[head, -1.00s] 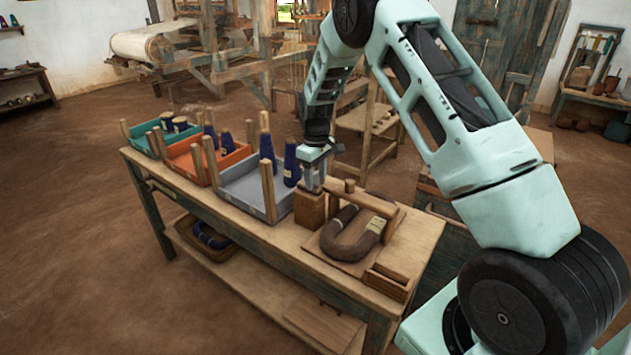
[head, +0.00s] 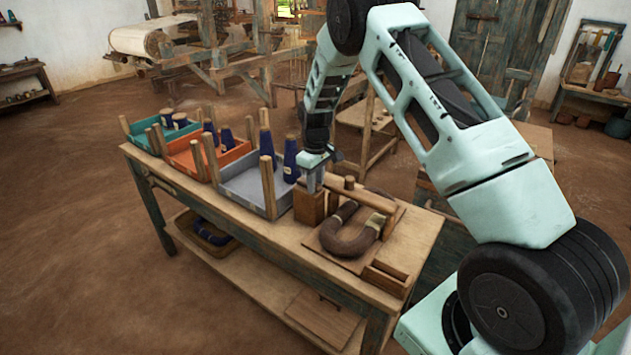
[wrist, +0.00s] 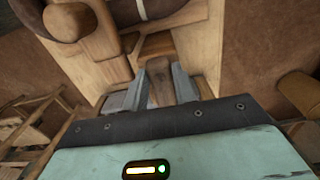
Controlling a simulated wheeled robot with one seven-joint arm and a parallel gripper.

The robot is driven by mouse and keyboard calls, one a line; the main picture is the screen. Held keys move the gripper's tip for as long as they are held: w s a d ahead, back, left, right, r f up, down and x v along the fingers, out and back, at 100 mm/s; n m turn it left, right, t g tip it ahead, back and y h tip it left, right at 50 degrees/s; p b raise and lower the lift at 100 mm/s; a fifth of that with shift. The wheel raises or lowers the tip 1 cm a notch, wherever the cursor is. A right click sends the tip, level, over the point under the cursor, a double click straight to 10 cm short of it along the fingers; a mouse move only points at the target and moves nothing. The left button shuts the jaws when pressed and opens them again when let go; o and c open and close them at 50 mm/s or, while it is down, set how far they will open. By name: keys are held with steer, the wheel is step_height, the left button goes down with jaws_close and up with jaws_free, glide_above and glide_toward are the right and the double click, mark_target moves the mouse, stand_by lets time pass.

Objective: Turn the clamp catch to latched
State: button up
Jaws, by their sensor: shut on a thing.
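The clamp stands at the front right of the workbench, with a wooden post block (head: 308,207) and a long wooden bar (head: 366,194) across a brown hank (head: 349,238). My gripper (head: 313,181) points down above the block at the bar's left end. In the wrist view my gripper (wrist: 163,86) has its two grey fingers shut on a small wooden piece, which appears to be the clamp catch (wrist: 159,78). The fingers hide part of it, and I cannot tell whether it is latched. The hank also shows at the top of the wrist view (wrist: 152,9).
Grey (head: 242,188), orange (head: 190,160) and teal (head: 150,134) trays with upright pegs and dark blue cones stand left of the clamp. A small wooden holder (head: 386,278) sits at the bench's front right. The bench (head: 262,243) has bare room along its front edge.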

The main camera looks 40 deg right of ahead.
steer(key=shift+m, duration=0.3)
steer(key=m, duration=0.3)
steer(key=shift+m+b, duration=0.4)
steer(key=m, duration=0.4)
steer(key=shift+m, duration=0.3)
steer(key=m, duration=0.4)
steer(key=shift+r, duration=0.1)
steer(key=m, duration=0.4)
steer(key=shift+m, duration=0.3)
steer(key=shift+w+m, duration=0.1)
steer(key=shift+m, duration=0.2)
steer(key=o, duration=1)
step_height(320, 180, up, 17)
steer(key=b, duration=0.2)
steer(key=shift+r+b, duration=0.2)
steer(key=shift+b, duration=0.1)
